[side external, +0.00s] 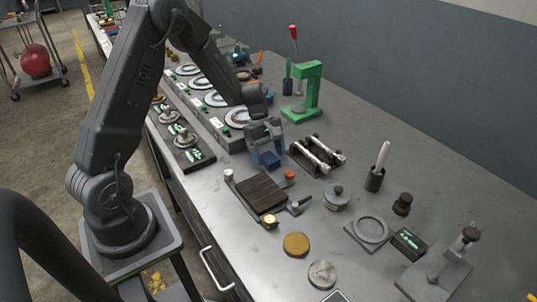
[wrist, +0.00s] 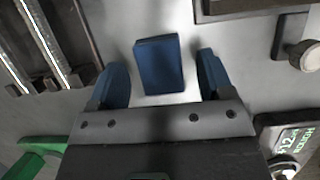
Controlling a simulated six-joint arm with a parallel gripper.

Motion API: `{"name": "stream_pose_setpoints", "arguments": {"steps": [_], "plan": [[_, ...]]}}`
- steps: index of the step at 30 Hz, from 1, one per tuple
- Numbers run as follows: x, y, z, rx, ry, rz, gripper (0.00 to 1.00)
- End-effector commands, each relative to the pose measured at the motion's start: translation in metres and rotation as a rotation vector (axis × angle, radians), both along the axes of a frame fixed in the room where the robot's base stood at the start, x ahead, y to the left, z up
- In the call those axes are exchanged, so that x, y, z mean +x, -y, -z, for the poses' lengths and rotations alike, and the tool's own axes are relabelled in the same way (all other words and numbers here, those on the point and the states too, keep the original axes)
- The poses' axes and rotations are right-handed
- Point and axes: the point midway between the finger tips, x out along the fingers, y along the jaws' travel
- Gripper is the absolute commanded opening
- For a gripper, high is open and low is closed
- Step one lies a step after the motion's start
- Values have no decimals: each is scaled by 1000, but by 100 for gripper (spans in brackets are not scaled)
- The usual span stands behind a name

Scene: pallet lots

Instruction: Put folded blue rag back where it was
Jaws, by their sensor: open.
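The folded blue rag (wrist: 158,66) is a small dark blue block-like shape in the wrist view, lying on the grey bench top. It sits between the two blue fingers of my gripper (wrist: 161,62), with a gap on both sides. In the side view my gripper (side external: 262,148) points down over the bench, low near the surface. The rag (side external: 269,160) shows there as a small blue patch, partly hidden by the fingers. My gripper is open and nothing is clamped. Whether the rag touches a finger in depth I cannot tell.
A dark slatted plate (side external: 261,193) is in front. A green press (side external: 303,92) stands behind. A row of ring stations (side external: 215,99) runs behind left.

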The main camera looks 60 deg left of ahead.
Motion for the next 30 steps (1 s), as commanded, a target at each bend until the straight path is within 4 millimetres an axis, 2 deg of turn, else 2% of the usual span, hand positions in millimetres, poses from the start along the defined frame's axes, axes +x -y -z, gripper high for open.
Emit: {"name": "stream_pose_setpoints", "arguments": {"steps": [15,21,23,26,30], "plan": [[1,-38,-90,2,6,-2,74],[1,-45,-108,2,5,2,74],[0,-42,-114,9,14,20,74],[-8,-28,-132,46,60,105,74],[-33,9,-171,151,186,344,74]]}}
